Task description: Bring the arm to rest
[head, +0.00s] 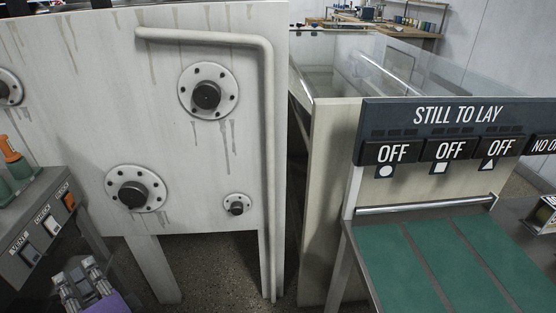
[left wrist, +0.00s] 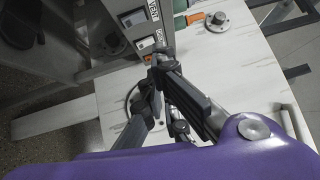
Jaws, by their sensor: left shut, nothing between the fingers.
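My left gripper (head: 82,283) shows at the lower left of the head view, low in front of the white panel and just right of the grey switch box. Its dark fingers are together with nothing between them. In the left wrist view the fingers (left wrist: 160,65) point up the picture toward the switch box, over the white panel; whether they touch anything is unclear. My purple wrist shell fills the bottom of that view. My right gripper is in neither view.
The grey switch box (head: 42,232) stands close to my left gripper. The white panel (head: 100,90) carries round bolted flanges and a pipe (head: 268,150). At right, a "STILL TO LAY" board (head: 458,114) stands above a table with green panels (head: 420,262).

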